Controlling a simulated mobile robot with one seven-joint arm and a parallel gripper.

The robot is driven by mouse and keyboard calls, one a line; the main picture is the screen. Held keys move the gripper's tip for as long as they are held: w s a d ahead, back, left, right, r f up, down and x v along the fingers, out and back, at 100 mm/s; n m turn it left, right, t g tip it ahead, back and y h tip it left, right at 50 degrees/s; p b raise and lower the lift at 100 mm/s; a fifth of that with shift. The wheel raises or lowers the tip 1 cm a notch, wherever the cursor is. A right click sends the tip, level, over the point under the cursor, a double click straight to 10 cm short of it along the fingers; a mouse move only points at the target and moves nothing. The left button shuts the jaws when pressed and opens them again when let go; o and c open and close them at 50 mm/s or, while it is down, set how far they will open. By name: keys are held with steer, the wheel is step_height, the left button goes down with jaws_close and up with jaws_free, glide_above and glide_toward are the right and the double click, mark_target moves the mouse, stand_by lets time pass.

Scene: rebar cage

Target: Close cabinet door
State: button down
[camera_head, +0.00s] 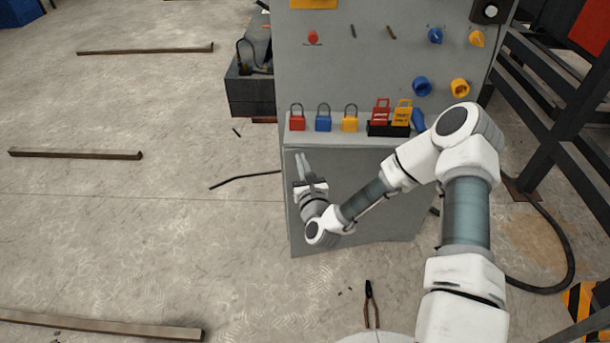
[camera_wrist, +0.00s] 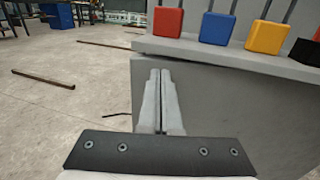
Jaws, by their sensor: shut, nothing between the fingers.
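The grey cabinet (camera_head: 345,70) stands upright in the middle of the head view. Its lower front panel, the cabinet door (camera_head: 302,235), is below the ledge and partly hidden by my arm. The door's bottom edge slopes, with its left end nearer to me. I cannot tell how far it is from flush. My gripper (camera_head: 303,158) is shut and empty, in front of the door's upper left part. In the wrist view the shut fingers (camera_wrist: 160,75) overlap the left part of the grey door (camera_wrist: 230,100). Contact cannot be made out.
Red, blue and yellow padlocks (camera_head: 323,120) stand on the ledge (camera_head: 340,138) above the door. Pliers (camera_head: 371,305) lie on the floor in front. A dark bent rod (camera_head: 240,179) lies to the left. Dark steel framing (camera_head: 550,80) is at the right. Open floor spreads left.

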steer(key=shift+w+a, duration=0.1)
steer(key=shift+w, duration=0.25)
